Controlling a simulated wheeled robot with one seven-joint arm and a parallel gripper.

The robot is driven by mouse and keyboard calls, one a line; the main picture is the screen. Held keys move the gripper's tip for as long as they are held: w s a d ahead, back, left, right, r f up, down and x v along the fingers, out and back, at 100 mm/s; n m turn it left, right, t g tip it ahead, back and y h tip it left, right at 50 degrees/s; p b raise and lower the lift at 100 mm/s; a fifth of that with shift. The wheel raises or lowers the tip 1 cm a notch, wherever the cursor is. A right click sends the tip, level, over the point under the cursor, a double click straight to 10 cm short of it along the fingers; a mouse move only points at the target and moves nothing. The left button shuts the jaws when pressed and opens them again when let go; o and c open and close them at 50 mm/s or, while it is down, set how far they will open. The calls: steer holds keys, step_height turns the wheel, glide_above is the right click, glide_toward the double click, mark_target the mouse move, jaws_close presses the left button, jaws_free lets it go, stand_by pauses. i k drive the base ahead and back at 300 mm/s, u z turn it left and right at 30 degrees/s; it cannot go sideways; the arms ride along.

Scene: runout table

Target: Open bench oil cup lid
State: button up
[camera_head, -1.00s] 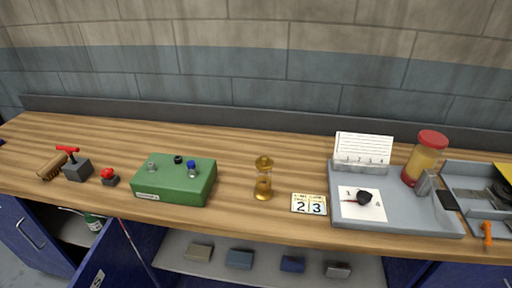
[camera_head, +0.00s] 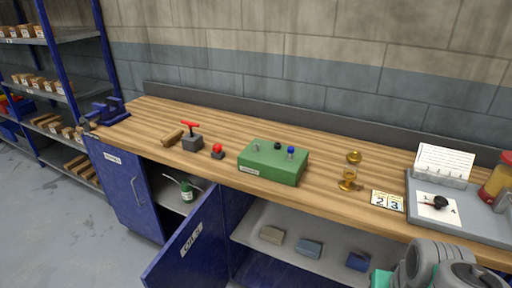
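The small brass oil cup (camera_head: 350,175) stands upright on the wooden bench, right of the green box and behind the number card. It has a round brass top, a see-through middle and a brass base. It is too small here to tell whether its lid is shut or raised. Grey and teal parts of my arm show at the bottom right, in front of the bench and apart from the cup. My gripper's fingers are not in view.
A green box (camera_head: 272,163) with knobs stands left of the cup; a number card (camera_head: 387,200) and grey tray (camera_head: 420,184) lie right. A blue cabinet door (camera_head: 190,245) hangs open below. A blue vise (camera_head: 105,110) and shelving (camera_head: 70,95) are left.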

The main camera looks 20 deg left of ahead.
mark_target(354, 156)
steer(key=u, duration=0.85)
steer(key=i, duration=0.4)
